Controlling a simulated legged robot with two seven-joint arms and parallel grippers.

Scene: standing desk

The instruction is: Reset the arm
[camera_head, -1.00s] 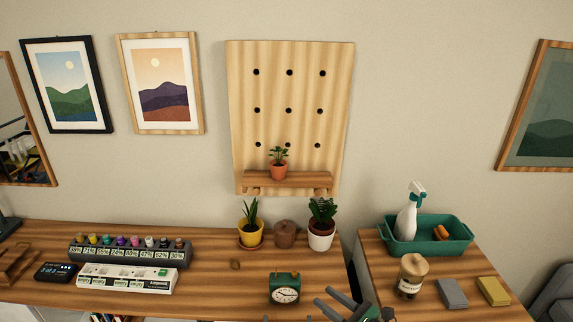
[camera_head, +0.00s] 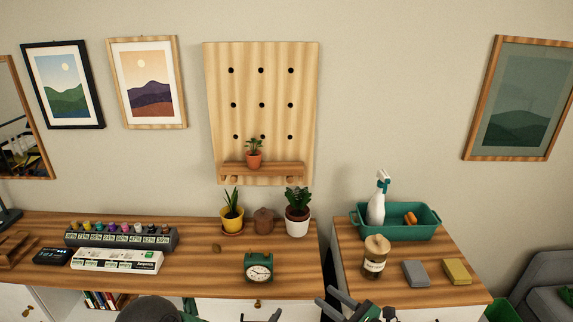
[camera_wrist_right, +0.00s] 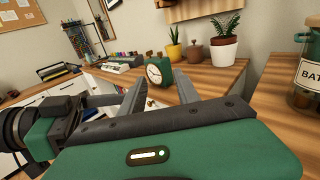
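My right gripper (camera_head: 323,296) is at the bottom edge of the head view, in front of the gap between the two desks. In the right wrist view its two fingers (camera_wrist_right: 158,92) are apart with nothing between them. The green clock (camera_wrist_right: 159,71) shows beyond them, standing on the desk. My left gripper (camera_head: 259,316) is barely in view at the bottom edge, with two dark fingertips apart below the clock (camera_head: 259,267). No object shows in it; most of it is cut off.
The right desk (camera_head: 425,297) holds a green tub (camera_head: 402,232) with a spray bottle (camera_head: 376,203), a jar (camera_head: 375,259) and two blocks. A pegboard (camera_head: 262,85) hangs above.

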